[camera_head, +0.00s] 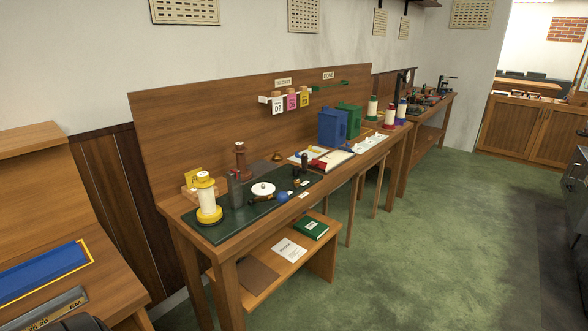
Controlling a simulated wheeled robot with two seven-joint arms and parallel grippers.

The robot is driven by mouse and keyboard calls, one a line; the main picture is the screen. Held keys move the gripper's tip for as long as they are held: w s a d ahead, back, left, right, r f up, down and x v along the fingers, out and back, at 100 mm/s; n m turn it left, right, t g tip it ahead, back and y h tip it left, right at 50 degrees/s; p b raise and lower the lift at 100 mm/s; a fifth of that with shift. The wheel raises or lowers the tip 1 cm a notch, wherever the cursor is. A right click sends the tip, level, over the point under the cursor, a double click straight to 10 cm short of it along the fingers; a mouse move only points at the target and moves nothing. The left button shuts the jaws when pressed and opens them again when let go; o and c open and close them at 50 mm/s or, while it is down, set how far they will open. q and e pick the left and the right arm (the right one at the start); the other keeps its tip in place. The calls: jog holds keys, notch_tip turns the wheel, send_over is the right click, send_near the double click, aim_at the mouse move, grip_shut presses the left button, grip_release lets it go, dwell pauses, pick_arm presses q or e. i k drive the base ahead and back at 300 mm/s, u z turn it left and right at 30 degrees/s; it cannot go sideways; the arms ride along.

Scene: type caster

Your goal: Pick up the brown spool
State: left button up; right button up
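A brown spool (240,160) stands upright toward the back of the wooden workbench, behind the dark green mat. A grey block (234,187) stands in front of it and hides its lower part. A yellow and white spool (206,198) stands to its left, nearer the front edge.
A white disc (263,190) and a blue ball (283,196) are on the green mat (232,228). Blue (332,127) and green (349,119) boxes stand farther right. Another bench (95,290) is at left. Green floor (440,230) at right is clear.

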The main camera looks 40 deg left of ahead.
aim_at(240, 149)
jog(key=z, duration=0.25)
jog(key=i, duration=2.3)
jog(key=u, duration=0.5)
